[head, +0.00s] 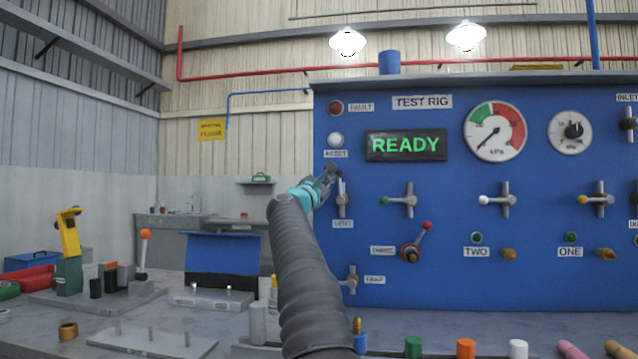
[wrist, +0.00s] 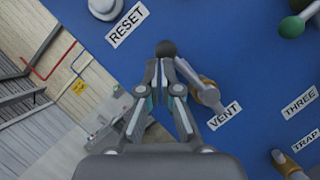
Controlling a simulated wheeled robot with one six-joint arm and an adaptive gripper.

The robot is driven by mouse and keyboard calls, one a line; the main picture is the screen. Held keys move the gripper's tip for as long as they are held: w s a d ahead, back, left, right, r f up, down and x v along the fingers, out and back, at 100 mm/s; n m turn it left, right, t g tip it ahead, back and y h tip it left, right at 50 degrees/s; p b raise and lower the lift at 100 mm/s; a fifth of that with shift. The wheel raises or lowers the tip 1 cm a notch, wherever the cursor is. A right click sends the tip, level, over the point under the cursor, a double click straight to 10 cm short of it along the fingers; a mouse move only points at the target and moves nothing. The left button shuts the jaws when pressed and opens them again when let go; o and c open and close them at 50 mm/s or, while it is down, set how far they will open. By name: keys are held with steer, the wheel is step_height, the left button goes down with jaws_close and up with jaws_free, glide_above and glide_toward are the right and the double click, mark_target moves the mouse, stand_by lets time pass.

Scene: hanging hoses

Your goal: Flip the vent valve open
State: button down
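The vent valve (head: 343,199) is a grey fitting on the blue panel, above its VENT label (head: 343,224). In the wrist view the valve (wrist: 207,92) shows its grey body and brass part just right of my fingers, with a black ball knob (wrist: 166,48) at the fingertips. My gripper (head: 328,177) is at the valve's upper left in the head view. In the wrist view my gripper (wrist: 164,66) has its fingertips close together just below the knob.
The blue test rig panel (head: 455,270) carries other valves, gauges and a READY display (head: 405,145). The white RESET button (head: 335,139) is close above my gripper. The red-knobbed THREE lever (head: 418,240) and the TRAP valve (head: 350,280) are below. A bench with tools stands at left.

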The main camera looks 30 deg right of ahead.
steer(key=shift+r, duration=0.15)
stand_by(0.6)
steer(key=r+b+v, duration=0.1)
steer(key=b+v, duration=0.5)
steer(key=v, duration=0.4)
steer(key=shift+w+a+b, duration=0.2)
steer(key=shift+a+b, duration=0.05)
steer(key=shift+b, duration=0.1)
steer(key=shift+a, duration=0.1)
